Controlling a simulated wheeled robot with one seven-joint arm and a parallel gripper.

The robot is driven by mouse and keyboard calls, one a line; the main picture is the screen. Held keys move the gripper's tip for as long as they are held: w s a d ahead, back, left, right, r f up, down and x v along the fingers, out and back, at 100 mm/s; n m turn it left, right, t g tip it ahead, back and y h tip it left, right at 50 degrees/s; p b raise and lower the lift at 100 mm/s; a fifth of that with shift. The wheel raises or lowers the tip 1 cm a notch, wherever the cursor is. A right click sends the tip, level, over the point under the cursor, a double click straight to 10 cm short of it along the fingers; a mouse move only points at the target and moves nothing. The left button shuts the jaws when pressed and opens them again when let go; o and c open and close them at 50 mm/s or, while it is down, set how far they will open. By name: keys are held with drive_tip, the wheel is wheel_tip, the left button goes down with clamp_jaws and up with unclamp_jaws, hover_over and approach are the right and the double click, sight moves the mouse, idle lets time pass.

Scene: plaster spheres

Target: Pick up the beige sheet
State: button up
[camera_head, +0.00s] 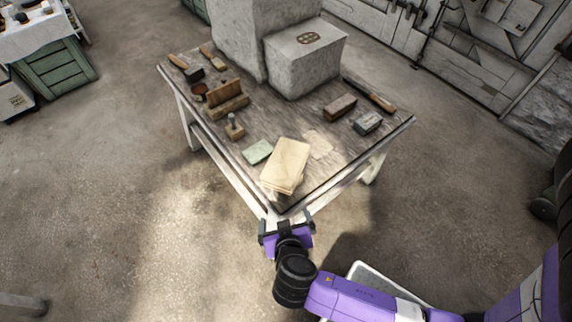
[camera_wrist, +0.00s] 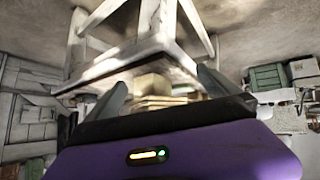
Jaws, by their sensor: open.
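A thin beige sheet (camera_head: 319,144) lies flat on the wooden table, just right of a thicker pale-yellow stack (camera_head: 287,162) whose edge seems to cover part of it. The stack sits near the table's front corner. A small pale-green sheet (camera_head: 258,151) lies to its left. My gripper (camera_head: 287,222) is open and empty, in front of that corner and apart from the sheet. In the wrist view, the stack (camera_wrist: 152,88) shows beyond and between my open fingers (camera_wrist: 162,88); I cannot make out the thin sheet there.
The wooden table (camera_head: 345,158) also bears grey stone blocks (camera_head: 305,62) at the back, a dark block (camera_head: 340,106), a grey-blue block (camera_head: 367,122), a stamp-like tool (camera_head: 234,127) and a wooden rack (camera_head: 226,99). The floor around the table is mostly clear.

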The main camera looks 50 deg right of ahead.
drive_tip(key=w+r+m+h, duration=0.1)
drive_tip(key=w+d+r+m+g+h, duration=0.1)
drive_tip(key=w, duration=0.1)
drive_tip(key=w+d+r+m+h, duration=0.1)
drive_tip(key=r, duration=0.1)
drive_tip(key=shift+w+m, duration=0.25)
drive_tip(key=shift+m, duration=0.05)
drive_tip(key=m+g+h, duration=0.2)
drive_tip(key=m+h, duration=0.1)
drive_tip(key=m, duration=0.1)
approach(285, 163)
drive_tip(key=p+x, duration=0.1)
drive_tip(key=x, duration=1)
drive_tip(key=shift+f, duration=0.1)
drive_tip(key=c, duration=1.6)
